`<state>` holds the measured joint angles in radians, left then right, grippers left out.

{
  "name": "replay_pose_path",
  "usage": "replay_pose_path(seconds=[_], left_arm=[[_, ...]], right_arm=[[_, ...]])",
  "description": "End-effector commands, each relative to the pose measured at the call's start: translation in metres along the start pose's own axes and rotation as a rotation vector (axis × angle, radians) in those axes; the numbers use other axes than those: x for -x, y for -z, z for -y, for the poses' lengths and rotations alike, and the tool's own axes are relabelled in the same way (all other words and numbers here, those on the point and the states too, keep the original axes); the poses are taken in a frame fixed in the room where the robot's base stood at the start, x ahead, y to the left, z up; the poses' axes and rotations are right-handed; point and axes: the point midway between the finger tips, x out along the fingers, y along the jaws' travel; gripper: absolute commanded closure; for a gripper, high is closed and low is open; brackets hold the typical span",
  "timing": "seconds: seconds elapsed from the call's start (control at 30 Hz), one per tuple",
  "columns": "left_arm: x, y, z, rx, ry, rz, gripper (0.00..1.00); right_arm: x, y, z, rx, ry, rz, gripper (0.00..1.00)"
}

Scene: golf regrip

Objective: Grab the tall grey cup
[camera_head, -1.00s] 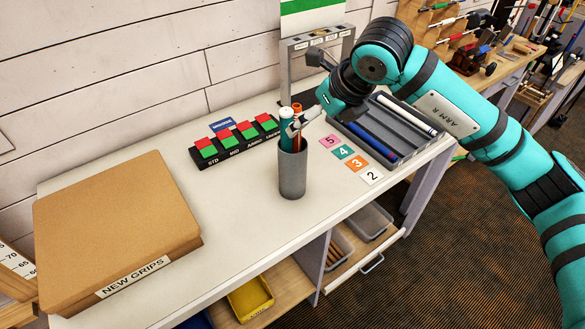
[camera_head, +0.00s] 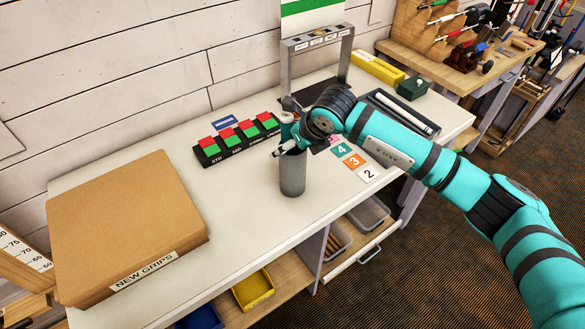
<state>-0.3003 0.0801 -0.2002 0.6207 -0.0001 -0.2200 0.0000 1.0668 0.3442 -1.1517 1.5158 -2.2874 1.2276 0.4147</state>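The tall grey cup (camera_head: 292,176) stands upright on the white workbench. My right gripper (camera_head: 284,147) is at the cup's rim, coming in from the right. Its fingers overlap the rim in the picture, and I cannot tell whether they touch the cup or how far apart they are. My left gripper is not in view.
A cardboard box (camera_head: 125,225) marked NEW GRIPS lies at the left. A black holder with red and green blocks (camera_head: 238,137) is behind the cup. Numbered cards (camera_head: 354,161) and a grey tray (camera_head: 405,115) are to the right. The bench (camera_head: 235,195) left of the cup is clear.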

Motion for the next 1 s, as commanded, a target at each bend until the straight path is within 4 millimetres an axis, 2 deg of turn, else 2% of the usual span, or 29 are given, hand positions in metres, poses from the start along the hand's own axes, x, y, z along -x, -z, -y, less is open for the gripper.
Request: replay_pose_path(seconds=[0.13, 0.73, 1.0], left_arm=[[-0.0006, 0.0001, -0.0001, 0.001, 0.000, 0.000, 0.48], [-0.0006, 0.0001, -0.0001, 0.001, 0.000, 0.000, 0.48], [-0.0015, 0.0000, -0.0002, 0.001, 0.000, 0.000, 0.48]], right_arm=[[-0.0001, 0.0002, -0.0001, 0.000, 0.000, 0.000, 0.10], [0.0005, -0.0001, -0.0001, 0.000, 0.000, 0.000, 0.89], [0.0016, -0.0013, 0.0000, 0.000, 0.000, 0.003, 0.89]])
